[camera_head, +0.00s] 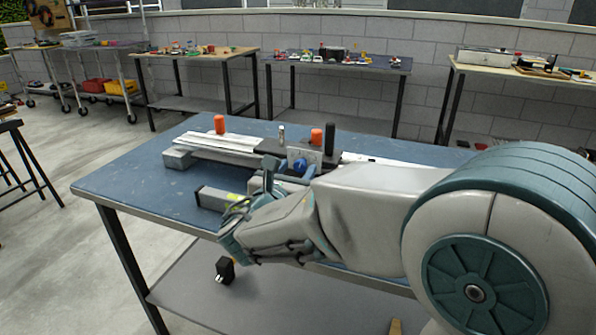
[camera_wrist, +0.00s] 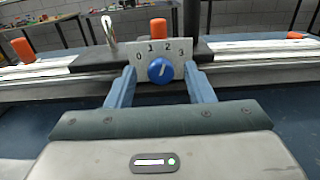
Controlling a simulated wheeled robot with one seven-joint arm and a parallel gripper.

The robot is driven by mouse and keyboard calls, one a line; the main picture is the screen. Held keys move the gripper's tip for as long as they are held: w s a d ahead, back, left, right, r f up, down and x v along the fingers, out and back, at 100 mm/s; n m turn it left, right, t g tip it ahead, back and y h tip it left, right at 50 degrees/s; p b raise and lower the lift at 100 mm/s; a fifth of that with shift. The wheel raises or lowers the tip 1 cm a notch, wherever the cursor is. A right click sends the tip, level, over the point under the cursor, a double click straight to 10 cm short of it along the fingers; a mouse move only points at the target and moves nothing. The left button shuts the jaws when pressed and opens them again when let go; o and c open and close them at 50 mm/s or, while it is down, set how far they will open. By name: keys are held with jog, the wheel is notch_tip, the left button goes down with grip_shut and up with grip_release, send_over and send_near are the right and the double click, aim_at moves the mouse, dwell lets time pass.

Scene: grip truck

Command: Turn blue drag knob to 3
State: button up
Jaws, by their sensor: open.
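The blue drag knob (camera_wrist: 160,71) sits on a grey plate (camera_wrist: 190,47) marked 0, 1, 2 and 3. The white line on the knob points up and slightly right, roughly toward 2. My gripper (camera_wrist: 160,77) is open, with one blue finger to the left of the knob and one to the right. Gaps show between the fingers and the knob. In the head view the blue knob (camera_head: 297,163) is partly hidden by my gripper.
The plate belongs to a carriage on a long pale rail (camera_head: 222,142) on the blue table (camera_head: 135,183). Orange knobs (camera_head: 219,123) and a black post (camera_head: 330,137) stand up along it.

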jog(key=shift+w+d, duration=0.3)
jog(key=shift+w, duration=0.35)
jog(key=c, duration=1)
jog(key=shift+b, duration=0.3)
